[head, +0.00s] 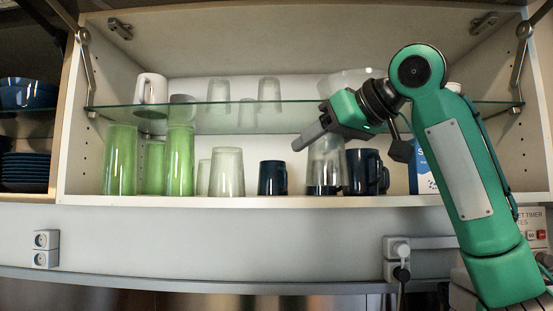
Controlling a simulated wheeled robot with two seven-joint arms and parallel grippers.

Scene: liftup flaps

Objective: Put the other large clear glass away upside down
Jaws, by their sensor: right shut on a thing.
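A large clear glass (325,158) stands or hangs just above the lower cabinet shelf. It looks wider at the bottom, so mouth down. Its base is partly hidden by my right gripper (348,149), which is at the glass's upper part and shut on it. Whether the glass touches the shelf I cannot tell. Another large clear glass (227,172) stands mouth down on the lower shelf, left of a dark blue mug (272,178), with a smaller clear glass (203,177) beside it. My left gripper is not in view.
Tall green glasses (120,160) stand at the shelf's left. Dark mugs (364,172) and a blue box (425,170) are on the right. A glass shelf (240,118) above carries a white mug (151,89) and clear glasses. The raised flap's hinge arms flank the opening.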

